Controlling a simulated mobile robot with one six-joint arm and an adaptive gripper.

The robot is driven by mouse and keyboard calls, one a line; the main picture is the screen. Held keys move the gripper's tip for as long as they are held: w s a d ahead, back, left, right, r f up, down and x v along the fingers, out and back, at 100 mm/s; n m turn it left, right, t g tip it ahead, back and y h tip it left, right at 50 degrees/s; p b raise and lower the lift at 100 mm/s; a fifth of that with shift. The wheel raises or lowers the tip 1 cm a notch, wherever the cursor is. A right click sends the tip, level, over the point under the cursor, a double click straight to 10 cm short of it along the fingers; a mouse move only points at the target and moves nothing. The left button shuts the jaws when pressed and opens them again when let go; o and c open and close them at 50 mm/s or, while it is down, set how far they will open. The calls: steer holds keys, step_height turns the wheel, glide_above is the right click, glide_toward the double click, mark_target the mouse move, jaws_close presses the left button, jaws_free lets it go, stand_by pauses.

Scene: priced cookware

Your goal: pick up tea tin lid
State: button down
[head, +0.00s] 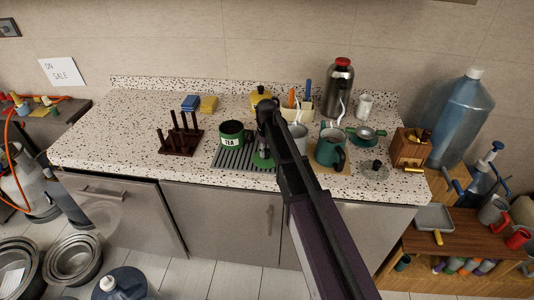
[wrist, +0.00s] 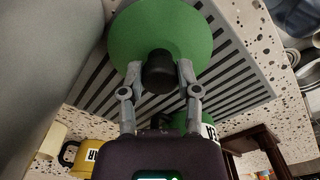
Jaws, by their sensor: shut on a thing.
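The tea tin lid is a green disc (wrist: 160,27) with a black knob (wrist: 158,76). My gripper (wrist: 160,70) is shut on the knob, one finger on each side. In the head view the lid (head: 263,161) shows below my gripper, over the right part of the grey ribbed mat (head: 230,160). I cannot tell whether it touches the mat. The open green tea tin (head: 231,140), labelled TEA, stands at the mat's back, left of my gripper. Part of it shows in the wrist view (wrist: 186,122).
A dark peg rack (head: 181,142) stands left of the mat. A tall flask (head: 339,92) stands behind. The counter's left part (head: 110,135) is clear.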

mark_target(267, 151)
steer(key=shift+r, duration=0.2)
step_height(267, 151, up, 4)
steer(key=p, duration=0.4)
steer(key=shift+f, duration=0.2)
steer(key=s+d+r, duration=0.1)
steer(key=s+d, duration=0.1)
steer(key=s, duration=1.3)
steer(key=shift+s+d+p, duration=0.2)
steer(key=shift+s+p, duration=0.2)
steer(key=shift+a, duration=0.1)
